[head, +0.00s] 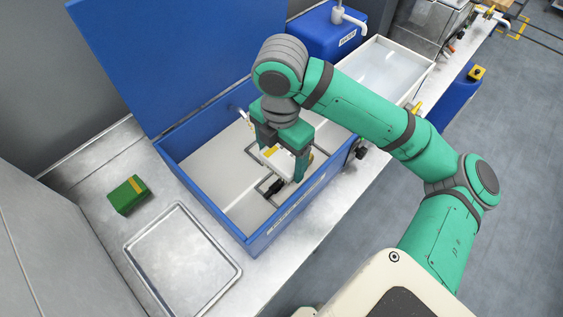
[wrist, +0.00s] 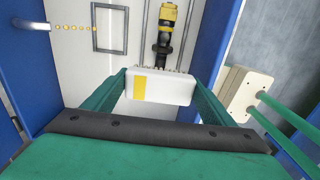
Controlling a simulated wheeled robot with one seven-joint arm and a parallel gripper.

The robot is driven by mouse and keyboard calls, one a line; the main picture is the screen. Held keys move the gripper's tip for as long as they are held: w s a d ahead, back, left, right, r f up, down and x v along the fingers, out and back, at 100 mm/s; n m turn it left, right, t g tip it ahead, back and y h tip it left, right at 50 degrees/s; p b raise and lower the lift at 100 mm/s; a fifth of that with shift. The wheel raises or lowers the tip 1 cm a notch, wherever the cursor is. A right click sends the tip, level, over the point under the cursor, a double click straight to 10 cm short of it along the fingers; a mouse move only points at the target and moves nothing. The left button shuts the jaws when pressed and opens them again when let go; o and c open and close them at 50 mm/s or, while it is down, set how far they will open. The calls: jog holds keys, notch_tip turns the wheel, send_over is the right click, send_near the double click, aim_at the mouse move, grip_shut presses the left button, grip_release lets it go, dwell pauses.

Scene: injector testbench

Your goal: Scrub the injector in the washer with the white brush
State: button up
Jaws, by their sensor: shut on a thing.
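My gripper (head: 278,160) is inside the open blue washer (head: 178,168), pointing down. It is shut on the white brush (wrist: 160,86), a white block with a yellow stripe, held between the two green fingers. The bristles show only as a dotted edge along the brush's far side in the wrist view. The injector (wrist: 165,22), yellow with a black end, lies on the washer floor just beyond the brush in the wrist view. In the head view, its black part (head: 277,187) shows below the gripper, the rest being partly hidden. I cannot tell whether brush and injector touch.
The washer's blue lid stands open at the back. A spout (wrist: 34,26) with yellow drops reaches in from one wall. A green block with a yellow stripe (head: 128,195) and a metal tray (head: 182,258) sit on the counter left. A white basin (head: 378,72) stands behind my arm.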

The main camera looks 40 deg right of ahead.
notch_tip(320, 180, up, 6)
jog(key=shift+d+r, duration=0.1)
jog(key=shift+w+r, duration=0.1)
jog(key=shift+r, duration=1.7)
